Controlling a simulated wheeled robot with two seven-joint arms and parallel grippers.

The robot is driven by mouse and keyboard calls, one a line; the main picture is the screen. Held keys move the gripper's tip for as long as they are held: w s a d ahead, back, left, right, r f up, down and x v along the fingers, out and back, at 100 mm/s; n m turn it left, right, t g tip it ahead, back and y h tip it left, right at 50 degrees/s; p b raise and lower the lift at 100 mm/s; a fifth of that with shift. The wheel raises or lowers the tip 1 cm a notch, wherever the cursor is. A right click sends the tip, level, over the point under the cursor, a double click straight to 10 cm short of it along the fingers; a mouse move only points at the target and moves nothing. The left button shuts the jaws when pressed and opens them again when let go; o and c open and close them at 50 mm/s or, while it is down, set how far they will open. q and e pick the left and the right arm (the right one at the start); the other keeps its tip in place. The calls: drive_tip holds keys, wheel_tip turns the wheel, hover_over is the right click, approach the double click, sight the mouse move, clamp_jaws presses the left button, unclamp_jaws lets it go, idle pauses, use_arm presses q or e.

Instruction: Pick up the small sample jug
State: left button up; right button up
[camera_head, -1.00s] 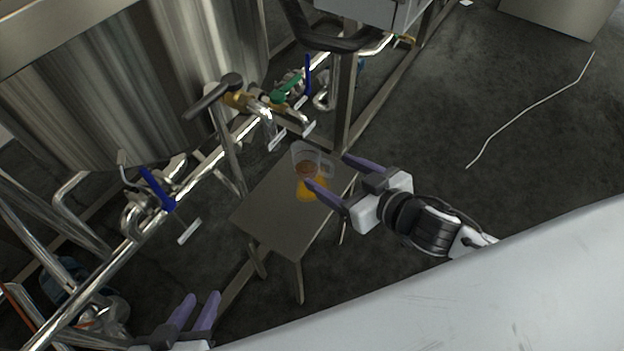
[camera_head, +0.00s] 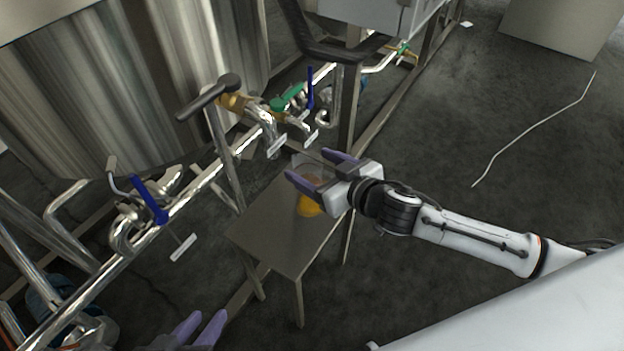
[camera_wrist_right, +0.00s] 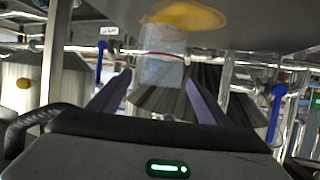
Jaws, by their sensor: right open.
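The small sample jug (camera_head: 309,171) is clear and stands on the small metal table. My right gripper (camera_head: 307,164) is open at the jug and hides part of it in the head view. In the right wrist view the picture looks upside down. The jug (camera_wrist_right: 162,66) shows there, with a reddish line around it, ahead of and between the open fingers (camera_wrist_right: 157,84). I cannot tell whether the fingers touch it. The jug's handle is not clear now. My left gripper (camera_head: 209,318) is open and empty at the bottom edge of the head view, away from the table.
The small table (camera_head: 270,231) has a bare front part and a yellow-orange patch (camera_head: 309,206) beside the jug. Pipes with a blue-handled valve (camera_head: 149,200) and a green-handled valve (camera_head: 288,97) run behind it. A large steel tank (camera_head: 130,80) stands at the back left.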

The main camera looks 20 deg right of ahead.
drive_tip(key=shift+w+a+f, duration=0.2)
drive_tip(key=shift+w+f, duration=0.05)
drive_tip(key=shift+w, duration=0.25)
drive_tip(key=c, duration=1.2)
drive_tip(key=shift+o, duration=0.2)
drive_tip(key=shift+r, duration=0.15)
